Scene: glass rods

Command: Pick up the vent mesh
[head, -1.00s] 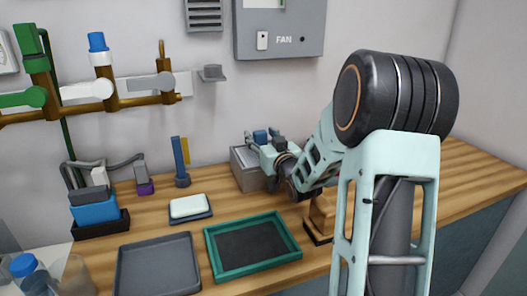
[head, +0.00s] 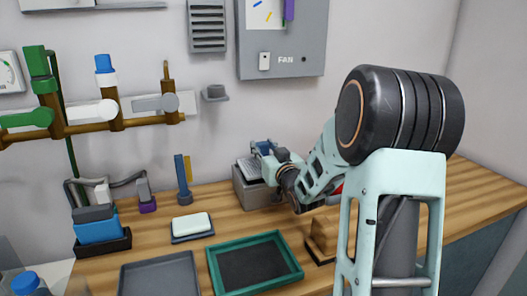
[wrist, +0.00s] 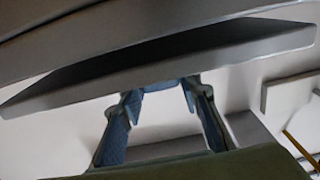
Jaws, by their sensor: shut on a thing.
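The vent mesh (head: 249,168) is a small light grey patterned plate, tilted at the grey box (head: 257,197) near the wall in the head view. My gripper (head: 261,149) is at its upper right edge, shut on it. In the wrist view, a broad grey plate (wrist: 170,62), which I take to be the mesh, crosses in front of my blue-grey fingers (wrist: 162,95). The fingertips are partly hidden behind it. I cannot tell whether the mesh still touches the box.
A green-rimmed tray (head: 211,268), a grey tray (head: 125,282), a white block on a dark base (head: 191,224) and a wooden stand (head: 321,240) are on the counter. The right counter is clear.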

